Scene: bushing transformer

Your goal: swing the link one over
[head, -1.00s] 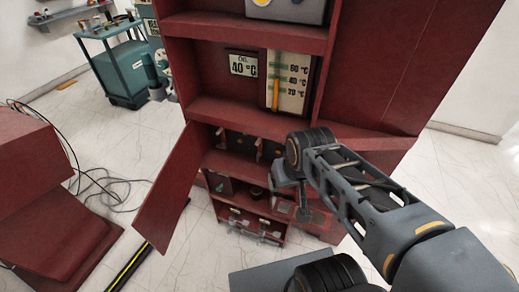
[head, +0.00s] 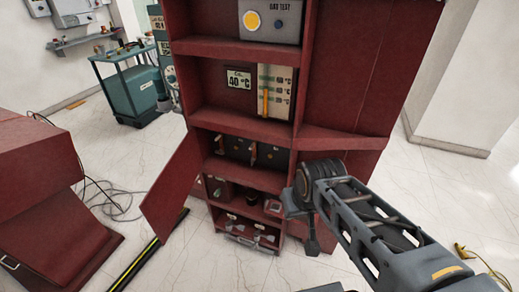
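The red cabinet (head: 243,122) stands open ahead of me in the head view. Its third compartment holds a dark panel (head: 237,148) with pale upright pieces on it. One of these, a pale link-like piece (head: 254,153), stands near the panel's middle; it is too small to tell which contacts it touches. My gripper (head: 312,246) hangs at the end of my arm, in front of the cabinet's lower right side. It is below and right of the panel and apart from it. Its fingers are too dark and small to tell whether they are open.
Lower shelves hold a dark round knob (head: 252,197) and several grey levers (head: 240,228). The left door (head: 172,187) is swung out toward me. An oil gauge (head: 239,78) sits above. A red desk-like unit (head: 45,200) stands at left. A yellow-black floor strip (head: 140,262) lies between.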

